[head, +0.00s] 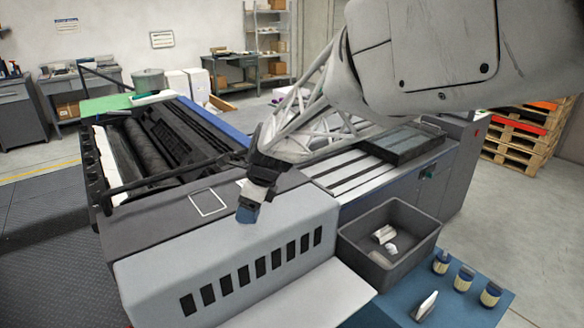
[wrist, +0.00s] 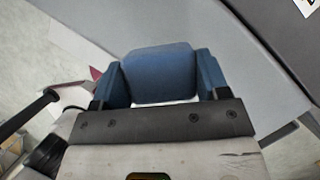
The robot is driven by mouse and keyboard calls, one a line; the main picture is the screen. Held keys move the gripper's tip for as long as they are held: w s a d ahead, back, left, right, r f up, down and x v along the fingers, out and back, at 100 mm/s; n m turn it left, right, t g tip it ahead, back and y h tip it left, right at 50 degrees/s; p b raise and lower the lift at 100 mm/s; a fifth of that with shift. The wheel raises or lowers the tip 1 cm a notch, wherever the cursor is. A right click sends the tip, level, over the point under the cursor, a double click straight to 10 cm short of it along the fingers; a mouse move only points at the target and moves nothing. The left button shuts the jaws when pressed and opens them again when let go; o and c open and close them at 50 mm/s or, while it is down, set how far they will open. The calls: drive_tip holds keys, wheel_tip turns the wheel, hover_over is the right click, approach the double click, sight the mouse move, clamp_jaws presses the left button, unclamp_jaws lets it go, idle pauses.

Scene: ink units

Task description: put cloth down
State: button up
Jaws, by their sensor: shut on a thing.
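My gripper (head: 249,206) is above the light grey slotted housing of the printing machine, near its top back edge. It is shut on a smooth blue piece that looks like the cloth (wrist: 160,74). In the wrist view the cloth fills the space between the two blue fingers. In the head view only a small blue end shows at the fingertips, and I cannot tell cloth from finger there. I cannot tell whether the cloth touches the housing.
The printing machine (head: 225,262) fills the middle. A dark grey bin (head: 348,243) with crumpled white pieces (head: 384,234) stands to its right. A blue surface (head: 455,312) holds three small jars (head: 464,278) and a white piece (head: 427,305). Pallets (head: 520,140) stand far right.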

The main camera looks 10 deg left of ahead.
drive_tip(key=shift+w+a+f, duration=0.1)
drive_tip(key=shift+w+a, duration=0.55)
drive_tip(key=shift+w, duration=0.35)
drive_tip(key=shift+w+a+f, duration=0.15)
drive_tip(key=shift+w+a, duration=0.5)
drive_tip(key=shift+w, duration=0.35)
drive_tip(key=shift+w+a+f, duration=0.1)
drive_tip(key=shift+w+a, duration=0.55)
drive_tip(key=shift+w, duration=0.35)
drive_tip(key=shift+w+a+f, duration=0.1)
drive_tip(key=shift+w+a, duration=0.15)
drive_tip(key=shift+w, duration=0.2)
drive_tip(key=shift+f, duration=1.7)
drive_tip(key=shift+s+f, duration=0.1)
drive_tip(key=o, duration=1)
drive_tip(key=v, duration=1.2)
drive_tip(key=shift+d, duration=0.1)
